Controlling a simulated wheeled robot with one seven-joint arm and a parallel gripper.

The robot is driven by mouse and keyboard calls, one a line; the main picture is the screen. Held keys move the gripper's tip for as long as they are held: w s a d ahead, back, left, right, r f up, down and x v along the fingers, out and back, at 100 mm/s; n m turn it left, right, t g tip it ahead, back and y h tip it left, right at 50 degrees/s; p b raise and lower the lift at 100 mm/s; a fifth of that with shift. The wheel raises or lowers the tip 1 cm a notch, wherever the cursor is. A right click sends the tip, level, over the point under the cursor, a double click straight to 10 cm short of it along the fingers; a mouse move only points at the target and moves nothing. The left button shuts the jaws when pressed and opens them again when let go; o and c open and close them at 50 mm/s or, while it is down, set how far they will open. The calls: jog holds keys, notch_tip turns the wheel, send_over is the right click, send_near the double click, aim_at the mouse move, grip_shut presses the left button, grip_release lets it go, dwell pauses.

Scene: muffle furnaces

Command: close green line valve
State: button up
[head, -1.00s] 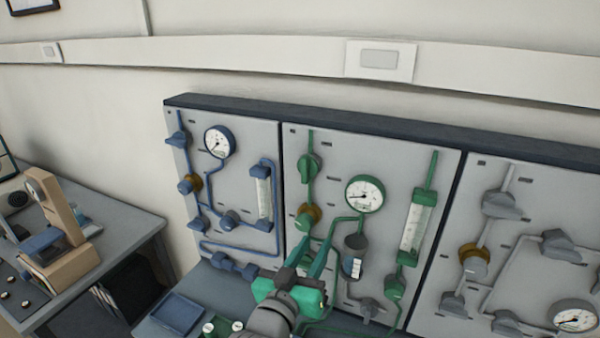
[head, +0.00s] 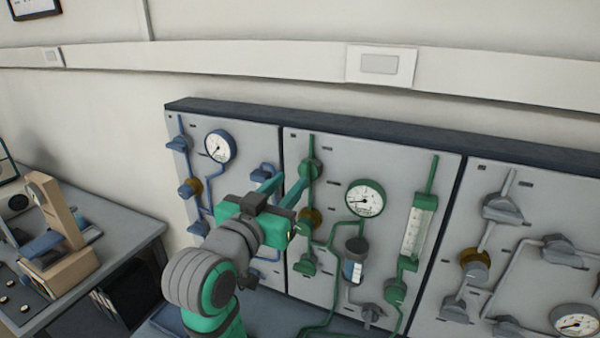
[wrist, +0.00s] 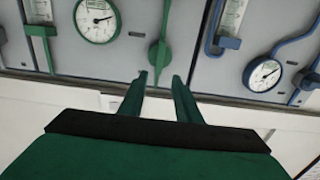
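The green line runs down the middle panel (head: 335,155). Its upper green valve (head: 311,171) is at the panel's top left, and my fingers partly cover it in the head view. In the wrist view its green handle (wrist: 159,54) looks long and narrow and in line with the green pipe. My gripper (head: 293,179) points at this valve. In the wrist view my gripper (wrist: 160,77) is open, its fingertips apart on either side of the handle's near end. I cannot tell whether they touch it. A brass-collared green valve (head: 308,221) sits below.
A green gauge (head: 365,198) and a green flowmeter (head: 418,232) are on the same panel. A blue-line panel with a gauge (head: 220,146) is to the left, and a grey-line panel (head: 520,210) to the right. Free air lies in front of the panels.

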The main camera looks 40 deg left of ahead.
aim_at(304, 168)
jog(key=shift+x, duration=3)
jog(key=shift+d, duration=0.15)
jog(key=shift+w, duration=0.1)
grip_shut()
